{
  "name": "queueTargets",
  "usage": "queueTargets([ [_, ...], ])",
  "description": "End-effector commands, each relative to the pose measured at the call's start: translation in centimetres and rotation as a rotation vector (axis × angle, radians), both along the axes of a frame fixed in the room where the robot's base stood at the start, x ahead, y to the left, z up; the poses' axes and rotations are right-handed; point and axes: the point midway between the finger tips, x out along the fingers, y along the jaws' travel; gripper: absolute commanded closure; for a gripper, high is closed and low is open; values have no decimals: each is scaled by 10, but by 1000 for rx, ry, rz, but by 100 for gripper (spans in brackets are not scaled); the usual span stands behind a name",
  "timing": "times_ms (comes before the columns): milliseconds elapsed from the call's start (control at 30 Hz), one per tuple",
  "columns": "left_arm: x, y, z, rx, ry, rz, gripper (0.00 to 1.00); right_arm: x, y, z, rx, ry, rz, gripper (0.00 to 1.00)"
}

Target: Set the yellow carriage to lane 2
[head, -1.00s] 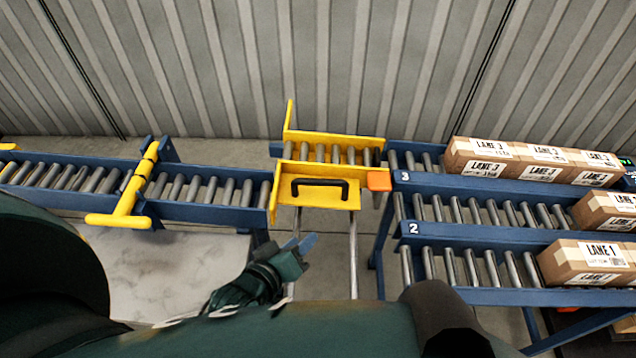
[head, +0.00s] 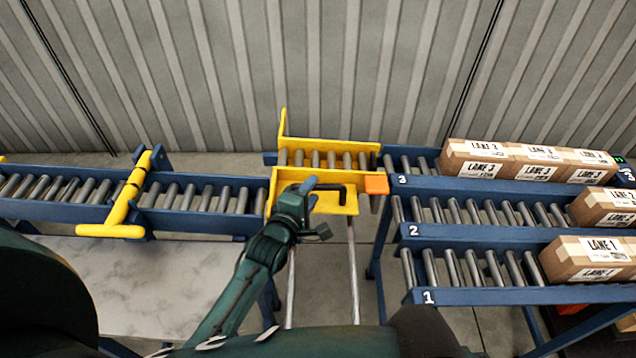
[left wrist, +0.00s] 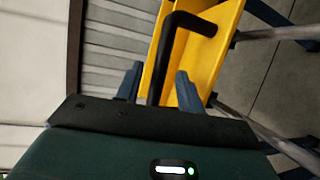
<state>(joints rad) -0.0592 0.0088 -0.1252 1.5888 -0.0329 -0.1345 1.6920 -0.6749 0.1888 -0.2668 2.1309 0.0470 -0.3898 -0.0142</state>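The yellow carriage (head: 288,141) sits on two rails and its rollers line up with lane 3 (head: 402,180). Its front plate carries a black handle (head: 333,188), and an orange block (head: 376,184) is at its right corner. My left gripper (head: 312,192) is at the left part of the handle. In the left wrist view, its two blue fingers (left wrist: 159,88) are apart, with the black handle bar (left wrist: 156,65) between them and gaps on both sides. Lane 2 (head: 414,231) lies one row nearer to me than lane 3. My right gripper is out of view.
A feed conveyor (head: 200,213) with a yellow T-shaped bar (head: 125,205) is at left. Cartons marked lane 3 (head: 480,160) and lane 1 (head: 588,258) stand on the right lanes. The two rails (head: 354,270) run toward me, clear in front of the carriage.

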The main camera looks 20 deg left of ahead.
Motion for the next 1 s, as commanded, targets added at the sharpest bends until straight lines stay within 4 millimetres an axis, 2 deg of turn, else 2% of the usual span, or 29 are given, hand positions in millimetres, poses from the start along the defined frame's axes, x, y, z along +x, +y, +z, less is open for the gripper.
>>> queueTargets([
  [100,21,-3,-4,1,-1,-1,62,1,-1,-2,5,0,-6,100],
  [300,40,-5,-7,0,-1,-1,62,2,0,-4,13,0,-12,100],
  [667,43,-6,-8,0,1,-1,63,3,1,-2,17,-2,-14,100],
  [1000,43,-6,-8,0,1,-1,91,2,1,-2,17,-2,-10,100],
])
